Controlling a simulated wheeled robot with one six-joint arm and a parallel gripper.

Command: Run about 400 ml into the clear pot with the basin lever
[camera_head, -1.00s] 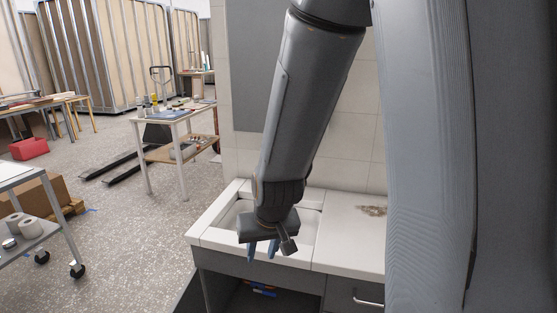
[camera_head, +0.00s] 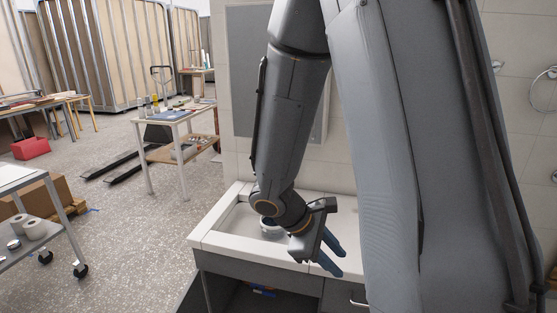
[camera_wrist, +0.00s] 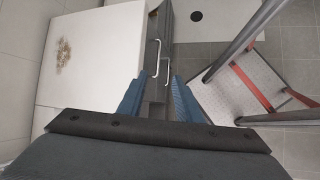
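The white basin (camera_head: 213,236) is set in the counter in the head view, partly behind my arm. A small round clear-looking vessel (camera_head: 271,231), likely the clear pot, stands in the basin just left of my wrist; its fill level cannot be told. The basin lever does not show and may be hidden behind my arm. My gripper (camera_head: 331,257) is to the right of the vessel, over the front of the counter, apart from it. In the wrist view its two blue fingers (camera_wrist: 158,98) are spread with nothing between them.
The white counter (camera_wrist: 105,55) carries a brown stain (camera_wrist: 63,55). Drawer handles (camera_wrist: 156,57) project from the cabinet front. A step stool with red parts (camera_wrist: 255,85) stands on the floor nearby. A trolley (camera_head: 50,235) and worktable (camera_head: 165,117) stand to the left.

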